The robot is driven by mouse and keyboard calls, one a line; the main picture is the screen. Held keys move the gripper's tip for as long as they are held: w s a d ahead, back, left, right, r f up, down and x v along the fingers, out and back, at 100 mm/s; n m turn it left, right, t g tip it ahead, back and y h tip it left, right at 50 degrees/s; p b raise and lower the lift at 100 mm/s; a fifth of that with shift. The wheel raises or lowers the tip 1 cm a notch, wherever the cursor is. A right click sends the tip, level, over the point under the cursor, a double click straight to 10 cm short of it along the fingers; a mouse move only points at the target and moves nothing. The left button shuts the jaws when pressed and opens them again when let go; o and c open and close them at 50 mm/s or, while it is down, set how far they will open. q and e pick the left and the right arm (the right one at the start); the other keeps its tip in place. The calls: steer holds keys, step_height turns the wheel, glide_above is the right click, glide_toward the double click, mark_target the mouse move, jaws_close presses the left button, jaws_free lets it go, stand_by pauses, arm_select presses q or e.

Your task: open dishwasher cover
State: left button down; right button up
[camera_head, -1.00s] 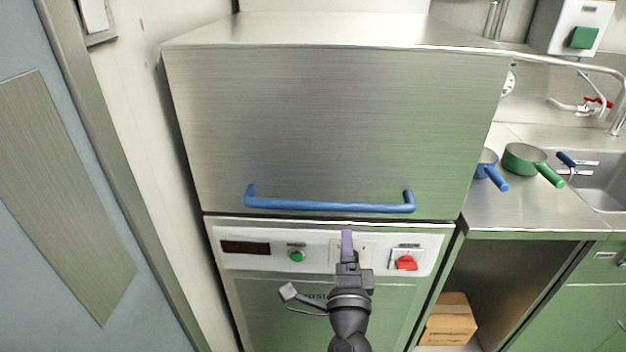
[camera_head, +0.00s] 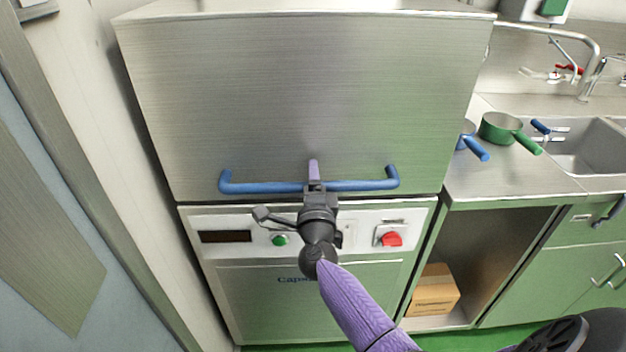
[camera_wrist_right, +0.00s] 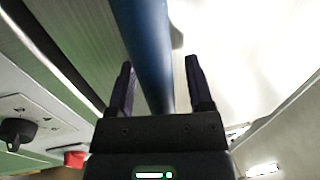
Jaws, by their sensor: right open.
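The dishwasher cover (camera_head: 290,100) is a large brushed-steel hood, shut down over the white control panel (camera_head: 215,217). A blue bar handle (camera_head: 258,188) runs along its lower front. My right gripper (camera_head: 314,172) is at the middle of the handle, with a purple finger showing above the bar. In the right wrist view the blue handle (camera_wrist_right: 146,45) passes between the two dark fingers of the open right gripper (camera_wrist_right: 165,88). The fingers stand apart from each other on either side of the bar. My left gripper does not show.
The panel has a green button (camera_head: 280,240) and a red switch (camera_head: 391,239). At the right are a steel counter with a blue pan (camera_head: 474,148) and a green pan (camera_head: 500,127), and a sink (camera_head: 585,150). A cardboard box (camera_head: 433,290) sits below. A wall stands close on the left.

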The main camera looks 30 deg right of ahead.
steer(key=shift+c, duration=0.3)
jaws_close()
stand_by(1.1)
